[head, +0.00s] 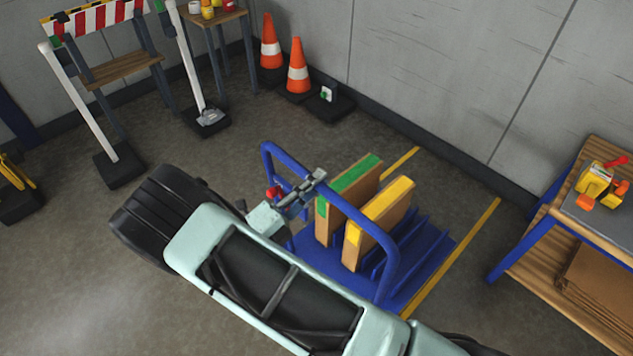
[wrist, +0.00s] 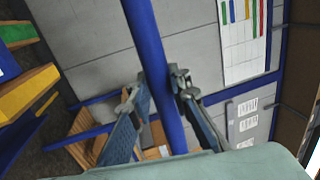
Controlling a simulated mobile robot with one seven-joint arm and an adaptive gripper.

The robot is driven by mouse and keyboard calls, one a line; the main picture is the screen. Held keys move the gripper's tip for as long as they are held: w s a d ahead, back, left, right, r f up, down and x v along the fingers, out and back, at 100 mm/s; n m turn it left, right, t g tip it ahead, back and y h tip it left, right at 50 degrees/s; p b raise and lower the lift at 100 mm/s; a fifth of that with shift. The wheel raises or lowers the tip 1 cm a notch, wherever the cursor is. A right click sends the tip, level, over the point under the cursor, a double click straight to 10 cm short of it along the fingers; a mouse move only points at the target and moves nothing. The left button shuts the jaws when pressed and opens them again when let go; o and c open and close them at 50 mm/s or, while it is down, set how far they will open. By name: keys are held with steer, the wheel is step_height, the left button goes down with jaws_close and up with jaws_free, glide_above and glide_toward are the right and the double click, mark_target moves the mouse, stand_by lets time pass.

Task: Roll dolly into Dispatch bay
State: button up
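The blue dolly (head: 421,262) stands on the floor with two upright panels on it, one green-topped (head: 352,176) and one yellow-topped (head: 385,202). Its blue tube handle (head: 363,219) arches over the near side. My gripper (head: 309,191) is at the handle's top bar; in the wrist view the bar (wrist: 153,55) runs between my fingers, whose tips appear to touch it on both sides. Yellow floor lines (head: 463,246) flank the dolly; its deck lies beside the right line. I see no bay label. My arm hides the dolly's near side.
A workbench (head: 532,247) with a yellow-and-red tool stands at the right. Cones (head: 298,68) and a black base stand along the back wall. A striped barrier (head: 97,17) stands at the back left. Open floor lies at the lower left.

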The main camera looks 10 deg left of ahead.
steer(key=o, duration=0.5)
steer(key=v, duration=1.2)
